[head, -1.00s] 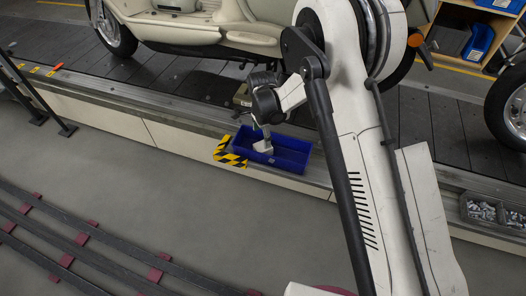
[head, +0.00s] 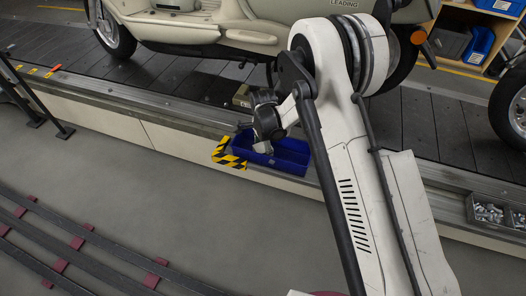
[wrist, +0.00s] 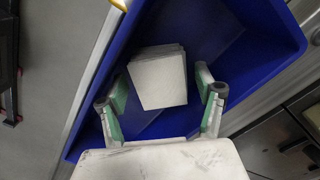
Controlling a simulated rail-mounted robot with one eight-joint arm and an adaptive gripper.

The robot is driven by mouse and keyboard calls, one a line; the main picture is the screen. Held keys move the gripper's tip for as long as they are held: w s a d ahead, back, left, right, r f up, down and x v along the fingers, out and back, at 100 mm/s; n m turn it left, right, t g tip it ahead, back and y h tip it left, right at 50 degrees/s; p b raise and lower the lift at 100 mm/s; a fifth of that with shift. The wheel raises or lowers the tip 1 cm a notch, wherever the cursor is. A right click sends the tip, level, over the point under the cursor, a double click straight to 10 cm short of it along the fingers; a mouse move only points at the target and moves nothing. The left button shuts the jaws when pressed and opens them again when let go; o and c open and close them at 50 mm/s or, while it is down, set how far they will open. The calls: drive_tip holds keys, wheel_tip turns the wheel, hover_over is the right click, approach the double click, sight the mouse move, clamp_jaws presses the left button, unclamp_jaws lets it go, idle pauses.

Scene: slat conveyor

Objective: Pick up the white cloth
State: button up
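The white cloth (wrist: 158,80) looks like a small folded, layered stack. It lies in a blue bin (wrist: 262,55) in the wrist view. My gripper (wrist: 161,84) is open above it, with one green-padded finger to the left of the cloth and one to the right. Gaps show between the pads and the cloth, and neither finger appears to touch it. In the head view the blue bin (head: 294,160) stands on the conveyor's edge, with my gripper (head: 263,146) low over its left part. The cloth is hard to tell apart from my gripper there.
Yellow-black striped tape (head: 222,153) marks the ledge left of the bin. A cream scooter (head: 200,30) stands on the slat conveyor (head: 160,80) behind. Metal trays of small parts (head: 488,211) sit at the right.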

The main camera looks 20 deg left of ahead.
sight(263, 147)
drive_tip(key=c, duration=1.1)
wheel_tip(263, 147, up, 10)
drive_tip(key=p, duration=0.3)
drive_tip(key=shift+p, duration=0.35)
